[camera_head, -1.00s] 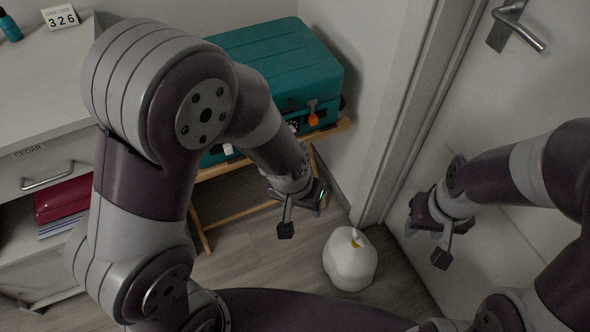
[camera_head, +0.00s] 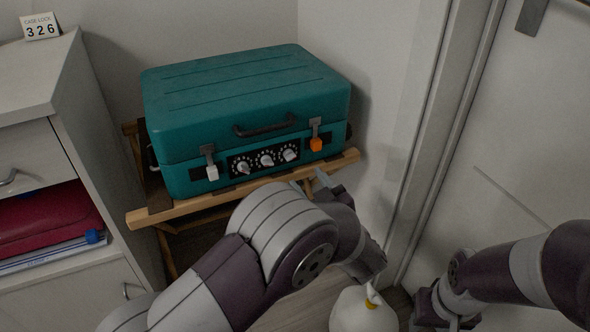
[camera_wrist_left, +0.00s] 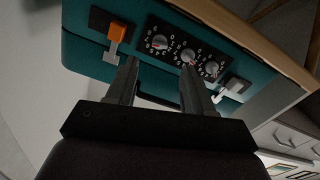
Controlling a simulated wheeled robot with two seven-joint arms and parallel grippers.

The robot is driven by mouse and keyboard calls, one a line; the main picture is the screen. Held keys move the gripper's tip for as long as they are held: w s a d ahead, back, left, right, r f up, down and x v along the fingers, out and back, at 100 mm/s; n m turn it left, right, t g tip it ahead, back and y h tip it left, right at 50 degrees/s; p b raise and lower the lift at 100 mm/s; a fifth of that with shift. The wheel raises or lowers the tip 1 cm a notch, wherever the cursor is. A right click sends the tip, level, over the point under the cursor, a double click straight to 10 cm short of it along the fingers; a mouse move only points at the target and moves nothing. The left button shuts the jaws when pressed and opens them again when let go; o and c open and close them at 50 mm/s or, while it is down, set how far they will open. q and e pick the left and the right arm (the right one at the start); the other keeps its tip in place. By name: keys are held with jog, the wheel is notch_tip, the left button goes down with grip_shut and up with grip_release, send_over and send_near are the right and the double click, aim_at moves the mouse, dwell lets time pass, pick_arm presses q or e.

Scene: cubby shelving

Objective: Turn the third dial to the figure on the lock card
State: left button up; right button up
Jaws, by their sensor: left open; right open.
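The lock card (camera_head: 40,27) on the cabinet top reads 3 2 6. The teal case (camera_head: 240,100) lies closed, with three dials on a black panel on its front. The third dial (camera_head: 289,155) is the rightmost in the head view, beside the orange latch (camera_head: 316,143); the wrist view shows it as the leftmost dial (camera_wrist_left: 158,42). Its exact setting is too small to read surely. My left gripper (camera_head: 318,184) is open and empty, below and in front of the case's right part, its fingers (camera_wrist_left: 158,66) pointing at the panel, apart from it. My right gripper (camera_head: 436,312) is open at the lower right.
The case rests on a wooden folding stand (camera_head: 150,215). A white latch (camera_head: 211,170) is left of the dials. A cabinet (camera_head: 95,120) with a red folder stands at left, a door (camera_head: 530,130) at right. A white rounded object (camera_head: 360,312) is on the floor.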

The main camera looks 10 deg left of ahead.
aim_at(292, 159)
pick_arm(q)
jog(key=b+x, duration=0.2)
jog(key=x, duration=0.6)
jog(key=shift+b, duration=0.4)
jog(key=shift+s, duration=0.1)
grip_shut()
